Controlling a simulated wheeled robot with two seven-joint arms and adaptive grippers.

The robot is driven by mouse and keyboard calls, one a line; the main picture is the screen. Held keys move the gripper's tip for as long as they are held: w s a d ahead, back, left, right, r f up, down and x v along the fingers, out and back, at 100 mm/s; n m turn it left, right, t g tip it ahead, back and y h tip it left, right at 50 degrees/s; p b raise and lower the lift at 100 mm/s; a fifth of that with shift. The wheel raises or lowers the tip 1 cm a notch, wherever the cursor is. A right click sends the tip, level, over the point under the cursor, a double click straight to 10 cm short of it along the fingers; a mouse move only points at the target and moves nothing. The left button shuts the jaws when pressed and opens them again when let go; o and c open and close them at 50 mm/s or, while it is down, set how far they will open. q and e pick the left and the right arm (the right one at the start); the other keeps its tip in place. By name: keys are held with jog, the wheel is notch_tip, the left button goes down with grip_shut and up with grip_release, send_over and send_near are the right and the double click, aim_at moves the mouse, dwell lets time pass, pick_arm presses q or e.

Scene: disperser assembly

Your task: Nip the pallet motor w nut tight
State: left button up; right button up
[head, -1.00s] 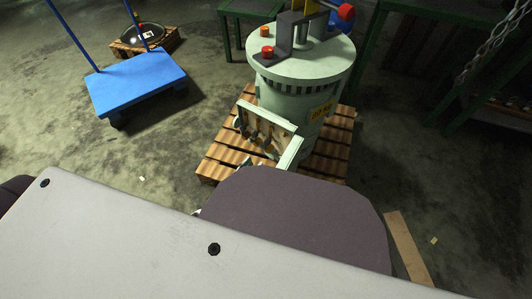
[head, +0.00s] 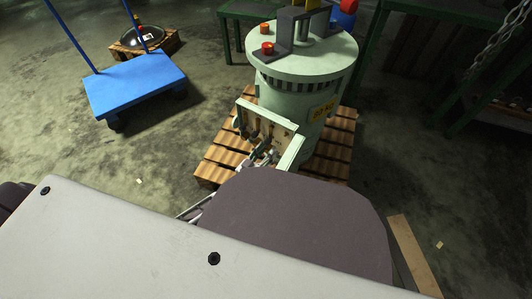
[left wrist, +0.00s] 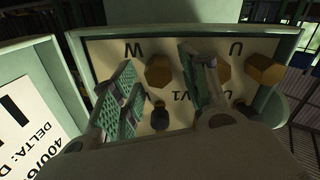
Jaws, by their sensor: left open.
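The pallet motor (head: 310,95) is a pale green cylinder standing upright on a wooden pallet. Its open terminal box (head: 268,117) faces me. In the left wrist view the box holds a cream plate (left wrist: 112,62) with upside-down letters. A brass hex nut (left wrist: 160,72) sits beside the W. My left gripper (head: 262,157) is at the front of the box. In the left wrist view its open green-padded fingers (left wrist: 157,62) stand to the left and right of the W nut; contact cannot be told. The right finger partly hides another brass nut. My right gripper is not in view.
A brass nut (left wrist: 265,68) is by the U at the right, and a dark terminal (left wrist: 160,118) is below the W nut. The box lid (left wrist: 35,105) with a wiring label hangs at left. A blue cart (head: 138,84) stands back left. Green benches are behind.

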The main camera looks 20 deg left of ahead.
pick_arm(q)
grip_shut()
dwell(0.3)
